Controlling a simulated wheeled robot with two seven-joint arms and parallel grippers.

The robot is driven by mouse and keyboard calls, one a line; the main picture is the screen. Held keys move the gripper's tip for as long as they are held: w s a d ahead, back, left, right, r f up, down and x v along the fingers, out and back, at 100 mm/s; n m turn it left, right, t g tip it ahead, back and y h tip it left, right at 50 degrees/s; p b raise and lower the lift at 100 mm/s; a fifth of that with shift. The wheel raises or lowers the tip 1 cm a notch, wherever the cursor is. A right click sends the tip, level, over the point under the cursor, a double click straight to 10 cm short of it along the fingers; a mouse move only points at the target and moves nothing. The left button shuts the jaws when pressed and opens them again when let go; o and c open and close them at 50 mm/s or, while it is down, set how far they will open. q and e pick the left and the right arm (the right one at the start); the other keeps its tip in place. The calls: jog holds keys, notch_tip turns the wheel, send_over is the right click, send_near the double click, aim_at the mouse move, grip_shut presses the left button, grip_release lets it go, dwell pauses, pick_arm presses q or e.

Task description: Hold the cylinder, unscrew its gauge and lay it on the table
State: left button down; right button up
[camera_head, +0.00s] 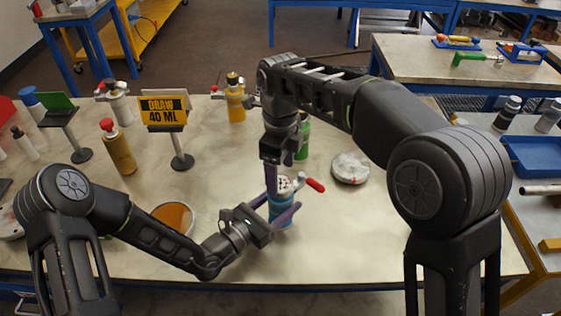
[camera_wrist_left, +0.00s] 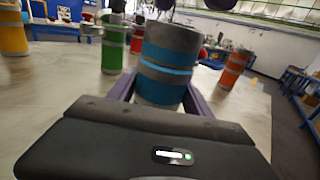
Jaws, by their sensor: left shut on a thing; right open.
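The blue-banded cylinder (camera_head: 280,214) stands upright on the table. It also fills the middle of the left wrist view (camera_wrist_left: 167,68). My left gripper (camera_head: 283,204) is shut around its body, one finger on each side. A pale round part, seemingly the gauge (camera_head: 284,184), sits at its top, with a red-handled part (camera_head: 315,185) sticking out to the right. My right gripper (camera_head: 277,182) is open and points down at the cylinder's top. Its fingers partly hide the top, and I cannot tell whether they touch it.
A green cylinder (camera_head: 303,142) stands behind, partly hidden by my right arm. A pale disc (camera_head: 350,168) lies to the right. A "DRAW 40 ML" sign (camera_head: 163,111), an orange cylinder (camera_head: 118,152) and an amber dish (camera_head: 173,215) are left. Table is clear at front right.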

aim_at(280, 182)
notch_tip(280, 182, down, 5)
dwell(0.3)
